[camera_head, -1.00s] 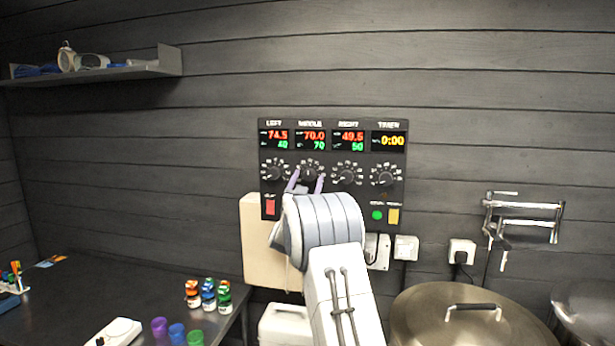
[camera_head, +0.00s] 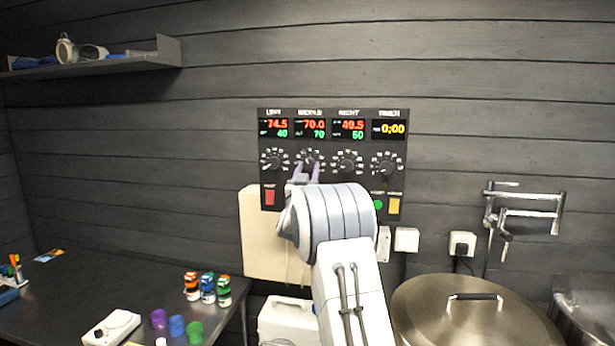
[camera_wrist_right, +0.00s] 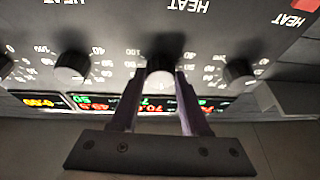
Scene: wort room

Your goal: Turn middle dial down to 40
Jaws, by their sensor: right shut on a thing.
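The control panel (camera_head: 333,190) hangs on the dark plank wall. Its middle dial (camera_head: 311,158) sits under the middle display (camera_head: 311,129), which reads 70.0 in red and 70 in green. My right gripper (camera_head: 307,168) reaches up to this dial. In the right wrist view the two purple fingers of the gripper (camera_wrist_right: 160,80) are shut on the middle dial (camera_wrist_right: 160,66), one on each side. The dial's pointer is hard to make out. My left gripper is in no view.
The left dial (camera_head: 273,159) and right dial (camera_head: 347,162) flank the gripper closely. A timer dial (camera_head: 386,164), a red switch (camera_head: 269,197) and green and yellow buttons are lower or farther right. A lidded pot (camera_head: 470,318) and a table (camera_head: 75,290) stand below.

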